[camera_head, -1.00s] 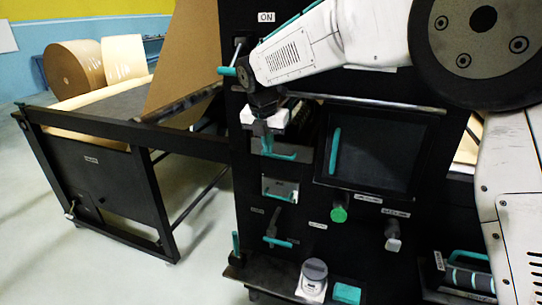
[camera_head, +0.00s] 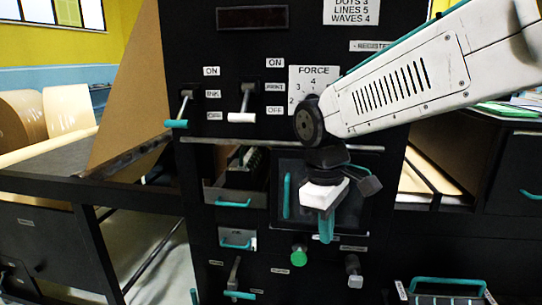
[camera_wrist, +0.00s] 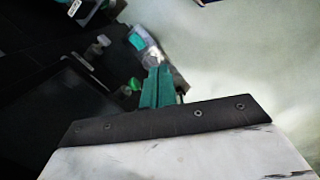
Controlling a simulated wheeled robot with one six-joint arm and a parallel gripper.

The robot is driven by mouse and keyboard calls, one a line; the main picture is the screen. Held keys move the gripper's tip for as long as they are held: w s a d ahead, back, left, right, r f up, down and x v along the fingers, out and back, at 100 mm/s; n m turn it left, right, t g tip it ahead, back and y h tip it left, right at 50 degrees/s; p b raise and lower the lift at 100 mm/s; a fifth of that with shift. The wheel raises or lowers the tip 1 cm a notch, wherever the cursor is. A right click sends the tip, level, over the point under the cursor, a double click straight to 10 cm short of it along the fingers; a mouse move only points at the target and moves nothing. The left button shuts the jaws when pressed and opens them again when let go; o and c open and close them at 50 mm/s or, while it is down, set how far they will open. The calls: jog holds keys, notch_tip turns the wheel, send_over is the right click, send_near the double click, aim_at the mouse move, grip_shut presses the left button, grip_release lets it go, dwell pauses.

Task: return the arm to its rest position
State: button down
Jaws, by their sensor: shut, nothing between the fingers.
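My gripper (camera_head: 326,228) hangs below my white arm, in front of the dark window panel of the black machine (camera_head: 230,150). It has a white body and teal fingers pointing down. In the wrist view my gripper (camera_wrist: 157,88) shows its teal fingers together with nothing between them. It touches nothing that I can see. Part of the window and its surround is hidden behind my gripper and arm.
Two levers, INK (camera_head: 181,108) and PRINT (camera_head: 242,103), stick out above. An open drawer (camera_head: 234,190) with a teal handle is left of my gripper. A green knob (camera_head: 299,256) and a grey knob (camera_head: 354,272) sit below. Paper rolls (camera_head: 65,112) stand at far left.

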jog(key=s+d+m+t+y, duration=0.1)
jog(key=s+d+m, duration=1)
jog(key=s+d, duration=0.5)
jog(key=s, duration=0.3)
jog(key=shift+t, duration=0.4)
